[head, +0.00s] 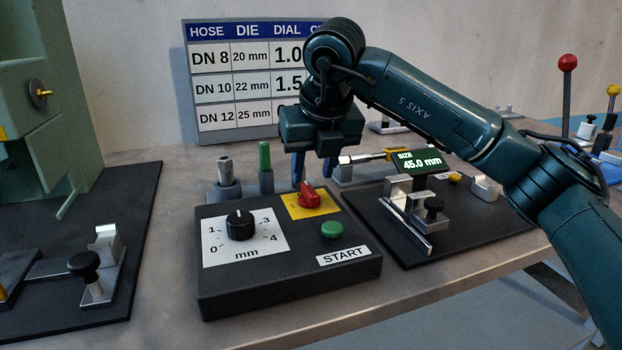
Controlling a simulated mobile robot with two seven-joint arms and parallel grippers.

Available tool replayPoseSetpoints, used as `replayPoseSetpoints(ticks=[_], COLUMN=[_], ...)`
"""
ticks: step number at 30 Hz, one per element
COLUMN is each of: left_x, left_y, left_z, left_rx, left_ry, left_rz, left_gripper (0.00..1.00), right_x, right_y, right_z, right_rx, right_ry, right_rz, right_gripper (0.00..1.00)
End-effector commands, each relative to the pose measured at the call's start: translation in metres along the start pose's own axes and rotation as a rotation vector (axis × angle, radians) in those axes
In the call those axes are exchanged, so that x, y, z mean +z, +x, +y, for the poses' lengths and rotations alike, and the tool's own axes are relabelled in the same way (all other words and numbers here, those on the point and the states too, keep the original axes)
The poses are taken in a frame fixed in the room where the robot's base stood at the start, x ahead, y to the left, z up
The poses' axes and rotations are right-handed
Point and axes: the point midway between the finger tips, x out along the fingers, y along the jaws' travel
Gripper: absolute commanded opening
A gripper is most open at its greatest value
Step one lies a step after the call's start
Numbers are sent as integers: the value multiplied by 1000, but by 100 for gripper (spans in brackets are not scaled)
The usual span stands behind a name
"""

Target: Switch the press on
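The control box (290,282) stands on the table. It has a red rotary switch (308,197) on a yellow plate (328,209), a black dial knob (239,225) on a white mm scale marked 0 to 4, and a green button (332,230) above a START label. My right gripper (313,176) points down, just behind and above the red switch. Its two fingers are apart with nothing seen between them. I cannot tell whether a fingertip touches the switch. The switch's exact setting is too small to read. My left gripper is out of view.
A green machine (40,110) stands at left beside a clamp (95,270) on a dark mat. Two upright pins in holders (265,180) stand behind the box. A gauge display (420,162) reads 45.0 mm at right. A chart (235,80) stands behind. A red-knobbed lever (567,90) is far right.

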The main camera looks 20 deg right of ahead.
Motion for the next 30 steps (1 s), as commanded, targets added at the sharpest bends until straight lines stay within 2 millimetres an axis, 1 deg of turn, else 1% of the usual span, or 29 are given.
replayPoseSetpoints(ticks=[1, 6, 9, 12, 17, 30], left_x=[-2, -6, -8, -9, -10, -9], left_y=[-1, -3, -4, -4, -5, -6], left_z=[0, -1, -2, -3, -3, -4], left_rx=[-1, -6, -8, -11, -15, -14], left_ry=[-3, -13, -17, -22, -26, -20], left_rz=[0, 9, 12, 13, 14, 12], left_gripper=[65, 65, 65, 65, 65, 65], right_x=[1, 1, 1, 0, 0, 0], right_y=[-15, -52, -69, -81, -89, -89], right_z=[0, 1, 0, 0, 0, 0], right_rx=[0, 0, 0, 0, -1, 0], right_ry=[-2, -2, -1, 0, -1, -1], right_rz=[-5, -4, -3, -1, 0, 0], right_gripper=[36, 36, 36, 36, 36, 36])
